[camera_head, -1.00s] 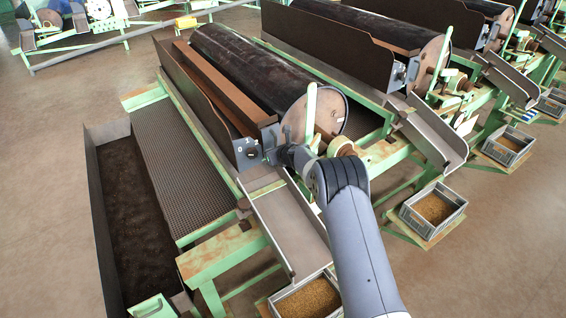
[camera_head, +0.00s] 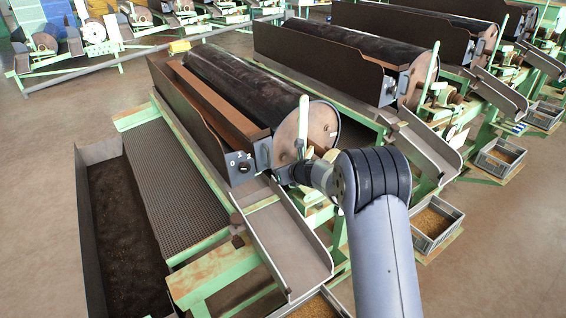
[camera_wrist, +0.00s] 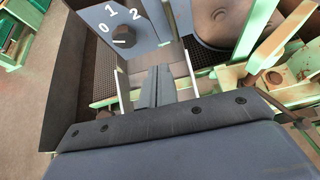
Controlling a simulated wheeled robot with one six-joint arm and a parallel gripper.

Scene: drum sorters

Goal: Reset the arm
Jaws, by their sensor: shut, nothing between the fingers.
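My gripper (camera_wrist: 157,86) is shut and empty in the wrist view, its two fingers together. It points toward the front of the nearest drum sorter, just below a grey control plate (camera_wrist: 125,22) with a black knob and the marks 0, 1 and 2. I cannot tell from the wrist view how far the fingers are from the machine. In the head view my arm (camera_head: 375,190) reaches up from the bottom right to the same plate (camera_head: 240,167). The fingers are hard to make out there, next to the plate and the drum (camera_head: 323,124).
A sloping metal chute (camera_head: 290,245) lies below the arm. A green lever (camera_head: 303,125) stands beside the drum. A long bin of dark material (camera_head: 82,245) is at the left. Grey crates of grain (camera_head: 437,222) stand at the right. Open floor (camera_head: 45,130) lies at the left.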

